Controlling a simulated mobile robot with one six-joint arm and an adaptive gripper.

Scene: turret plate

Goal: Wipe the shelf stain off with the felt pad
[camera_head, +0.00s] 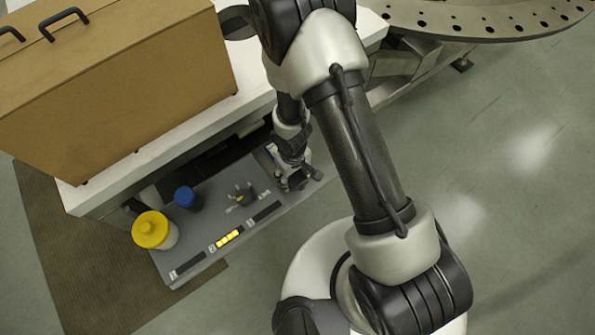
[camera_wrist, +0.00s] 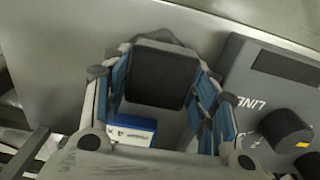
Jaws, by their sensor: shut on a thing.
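My gripper (camera_head: 296,178) is low over the right end of the grey shelf (camera_head: 213,211) in the head view. In the wrist view my gripper (camera_wrist: 153,77) has its blue-lined fingers on either side of a dark, squarish block, which looks like the felt pad (camera_wrist: 162,76). The fingers are shut on it. A thin dark curved edge shows just beyond the pad; I cannot tell whether it is part of the pad or the stain. No stain shows clearly elsewhere. I cannot tell whether the pad touches the shelf.
A white and blue box (camera_wrist: 132,130) lies close by the fingers. A yellow-lidded jar (camera_head: 153,231), a blue-topped container (camera_head: 187,197), a dark knobbed piece (camera_head: 243,196) and yellow blocks (camera_head: 229,238) stand left on the shelf. A brown case (camera_head: 120,85) is above.

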